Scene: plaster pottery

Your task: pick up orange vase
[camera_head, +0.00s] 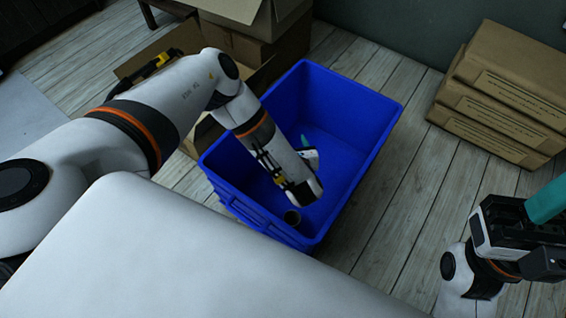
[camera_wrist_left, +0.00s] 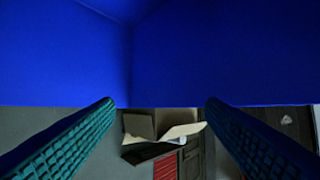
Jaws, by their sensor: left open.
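No orange vase can be made out in either view. My left arm reaches down into a blue crate (camera_head: 352,112). My left gripper (camera_head: 306,150) is inside the crate, mostly hidden behind my own wrist. In the left wrist view its two teal fingers (camera_wrist_left: 160,108) are wide apart with nothing between them. Blue crate wall (camera_wrist_left: 200,55) fills the upper part of that view. My right gripper (camera_head: 545,205) is at the right edge, partly cut off.
Stacked flat cardboard boxes (camera_head: 500,95) stand at the right. An open cardboard box (camera_head: 262,20) is behind the crate. The crate's walls surround my left gripper. Bare plank floor (camera_head: 400,215) lies right of the crate. In the left wrist view, open carton flaps (camera_wrist_left: 165,135) show below the blue.

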